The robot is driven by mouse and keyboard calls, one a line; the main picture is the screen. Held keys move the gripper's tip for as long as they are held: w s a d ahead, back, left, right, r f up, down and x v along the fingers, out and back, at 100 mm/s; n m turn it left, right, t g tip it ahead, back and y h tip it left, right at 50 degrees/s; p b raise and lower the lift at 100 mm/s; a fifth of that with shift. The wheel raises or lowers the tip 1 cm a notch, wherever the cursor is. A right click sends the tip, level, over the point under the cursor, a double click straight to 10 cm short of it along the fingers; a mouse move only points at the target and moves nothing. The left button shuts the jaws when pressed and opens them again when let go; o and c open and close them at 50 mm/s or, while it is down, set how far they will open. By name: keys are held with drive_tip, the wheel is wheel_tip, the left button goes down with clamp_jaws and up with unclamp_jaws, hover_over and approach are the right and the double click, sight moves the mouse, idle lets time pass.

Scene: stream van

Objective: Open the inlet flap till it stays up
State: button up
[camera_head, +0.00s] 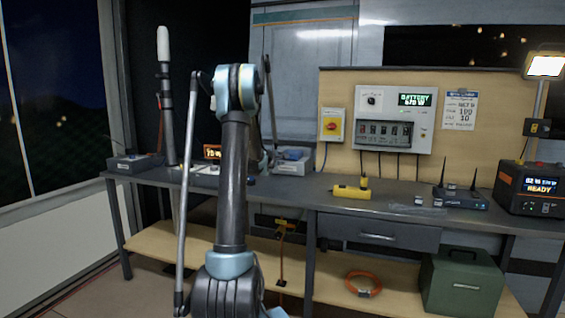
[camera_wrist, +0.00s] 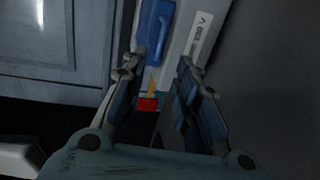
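In the wrist view, a blue cover with a raised blue bar (camera_wrist: 154,28) sits on a pale upright panel (camera_wrist: 182,40). It looks like the inlet flap and appears closed, though the dark picture leaves this unsure. My gripper (camera_wrist: 158,72) points toward the panel with its two fingers apart and nothing held between them. The blue cover lies beyond the fingertips, near the top edge; I see no contact. A small red, yellow and teal patch (camera_wrist: 148,103) shows between the fingers. In the head view my arm stands mid-picture, and neither the gripper nor the blue cover can be made out.
A long workbench (camera_head: 286,196) holds a yellow tool (camera_head: 351,192), a router (camera_head: 460,197) and a power station (camera_head: 527,189). A battery panel (camera_head: 395,119) is on the back board. A green box (camera_head: 461,283) and an orange cable coil (camera_head: 363,284) lie on the lower shelf.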

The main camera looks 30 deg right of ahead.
sight(291, 154)
drive_tip(key=x, duration=0.8)
clamp_jaws()
